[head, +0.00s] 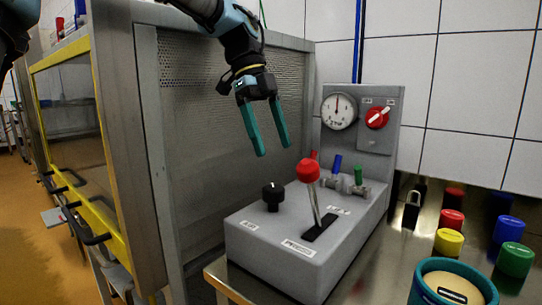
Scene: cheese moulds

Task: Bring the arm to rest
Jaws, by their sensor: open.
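My gripper (274,150) hangs from the arm in the upper middle of the head view. Its two teal fingers point down and stand apart, with nothing between them. It is in the air above and to the left of a grey control box (268,254), and appears clear of it. The box has a lever with a red knob (308,171), tilted slightly to the left at the top, and a black knob (273,195).
Behind the box, a grey panel bears a dial (339,110) and a red switch (377,117). Small valves (359,180) sit below it. A metal-framed cabinet (190,110) stands left. Coloured cylinders (449,241), a padlock (411,211) and a teal-rimmed mould (420,294) stand right.

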